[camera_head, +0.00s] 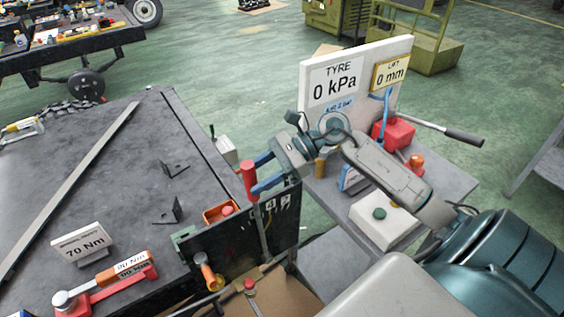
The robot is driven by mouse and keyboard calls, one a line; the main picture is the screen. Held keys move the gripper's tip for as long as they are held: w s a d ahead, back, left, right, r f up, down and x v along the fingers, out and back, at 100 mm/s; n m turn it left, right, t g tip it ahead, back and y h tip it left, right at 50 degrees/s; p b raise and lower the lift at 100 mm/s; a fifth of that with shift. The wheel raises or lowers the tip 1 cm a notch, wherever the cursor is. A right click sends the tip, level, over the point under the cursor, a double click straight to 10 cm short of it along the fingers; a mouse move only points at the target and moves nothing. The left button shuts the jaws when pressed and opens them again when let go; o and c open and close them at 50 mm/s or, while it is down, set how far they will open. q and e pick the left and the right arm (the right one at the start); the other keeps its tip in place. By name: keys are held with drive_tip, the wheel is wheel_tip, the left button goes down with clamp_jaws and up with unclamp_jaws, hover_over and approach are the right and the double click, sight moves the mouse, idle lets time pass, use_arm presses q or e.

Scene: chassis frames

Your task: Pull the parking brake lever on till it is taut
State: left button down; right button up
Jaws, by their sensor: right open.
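The parking brake lever with a red grip (249,181) stands nearly upright at the right edge of the dark workbench, above a black panel (284,217) with pale markings. My right gripper (259,175) comes in from the right. Its two blue fingers are open, one higher and one lower in the picture, with their tips at the red grip. I cannot tell whether the grip is between the fingers or just beside the tips. The lower part of the lever runs down in front of the panel. My left gripper is not in view.
The dark bench (140,185) carries a long metal bar, two brackets, a 70 Nm sign (82,244) and red and orange wrenches (115,280). Behind my right arm, a side table holds a TYRE/LIFT board (348,78) and a black-handled lever (462,136). Green floor lies beyond.

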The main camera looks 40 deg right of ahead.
drive_tip(key=b+v, duration=0.1)
drive_tip(key=v, duration=0.6)
drive_tip(key=shift+b, duration=0.4)
drive_tip(key=shift+r, duration=0.1)
idle(0.4)
